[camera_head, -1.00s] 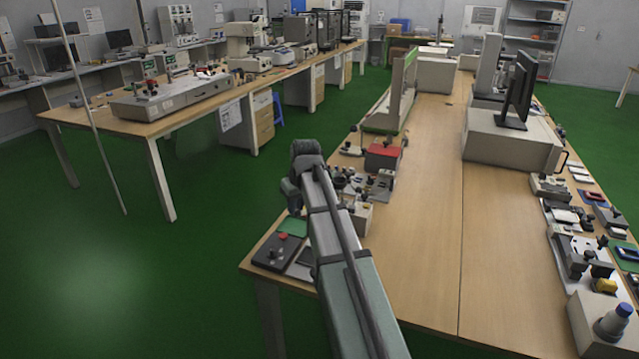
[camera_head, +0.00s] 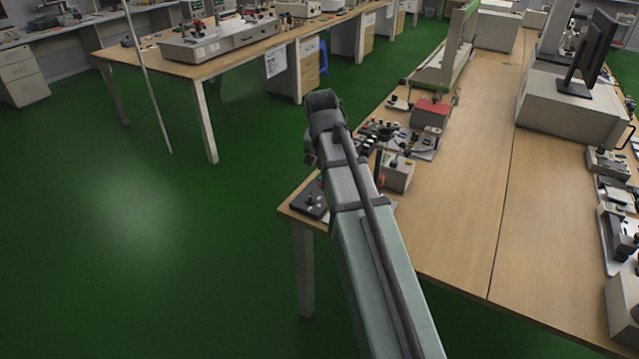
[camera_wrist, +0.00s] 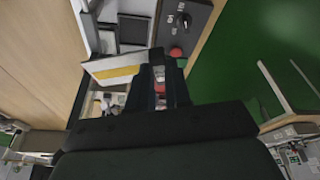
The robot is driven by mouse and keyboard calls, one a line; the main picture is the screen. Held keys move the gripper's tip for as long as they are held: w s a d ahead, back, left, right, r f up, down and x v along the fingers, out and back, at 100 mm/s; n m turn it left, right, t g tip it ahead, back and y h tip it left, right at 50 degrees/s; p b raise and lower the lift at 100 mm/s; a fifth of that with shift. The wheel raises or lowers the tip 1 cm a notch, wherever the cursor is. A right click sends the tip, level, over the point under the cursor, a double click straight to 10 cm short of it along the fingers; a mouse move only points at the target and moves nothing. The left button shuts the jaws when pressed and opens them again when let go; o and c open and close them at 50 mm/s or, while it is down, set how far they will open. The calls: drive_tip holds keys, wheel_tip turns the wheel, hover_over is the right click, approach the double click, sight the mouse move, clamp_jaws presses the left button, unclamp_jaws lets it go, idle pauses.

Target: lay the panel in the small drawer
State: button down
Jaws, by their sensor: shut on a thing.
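In the wrist view my gripper (camera_wrist: 164,78) points at the workbench, its dark fingers close together. A flat pale panel with a yellow strip (camera_wrist: 115,69) reaches out to the left from the fingers, tilted, and appears to be gripped at its right end. Past the fingers lies a light frame with dark recessed areas (camera_wrist: 133,30); I cannot tell whether this is the small drawer. In the head view my arm hides the fingertips and the panel.
A dark control box with a red button (camera_wrist: 185,32) lies at the bench edge, close to the fingers; it also shows in the head view (camera_head: 310,200). Instruments and a red box (camera_head: 431,112) stand behind. The middle of the wooden bench (camera_head: 470,190) is clear.

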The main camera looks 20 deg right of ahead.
drive_tip(key=w+d+r+m+g+h, duration=0.1)
drive_tip(key=d+r+m, duration=0.2)
drive_tip(key=d+r, duration=0.3)
drive_tip(key=w+d+r+m, duration=0.1)
drive_tip(key=d+r+m, duration=0.25)
drive_tip(key=r, duration=0.55)
drive_tip(key=s+d+f+m+g, duration=0.1)
drive_tip(key=s+d+f+m, duration=0.2)
drive_tip(key=d, duration=1)
drive_tip(key=s+d+f+m+h, duration=0.15)
drive_tip(key=s+d, duration=0.35)
drive_tip(key=d, duration=0.8)
drive_tip(key=s+d+f+m+g+y, duration=0.1)
drive_tip(key=s+d+f, duration=0.25)
drive_tip(key=d, duration=0.95)
drive_tip(key=s+d+f+m+g, duration=0.1)
drive_tip(key=s+d+f+m, duration=0.25)
drive_tip(key=s+d, duration=0.75)
drive_tip(key=s+d+f+m, duration=0.2)
drive_tip(key=s+d+f, duration=0.2)
drive_tip(key=s+d, duration=0.8)
drive_tip(key=shift+s+d+f+m+g, duration=0.25)
drive_tip(key=shift+s+d+f+m, duration=0.5)
drive_tip(key=shift+s+d+f, duration=2.9)
drive_tip(key=shift+s+a+f+m+g, duration=0.2)
drive_tip(key=shift+s+f+m, duration=0.6)
drive_tip(key=shift+s, duration=6.2)
drive_tip(key=shift+s+d+f+m+g, duration=0.25)
drive_tip(key=shift+s+d+f+m, duration=0.45)
drive_tip(key=shift+s+d+f, duration=2.95)
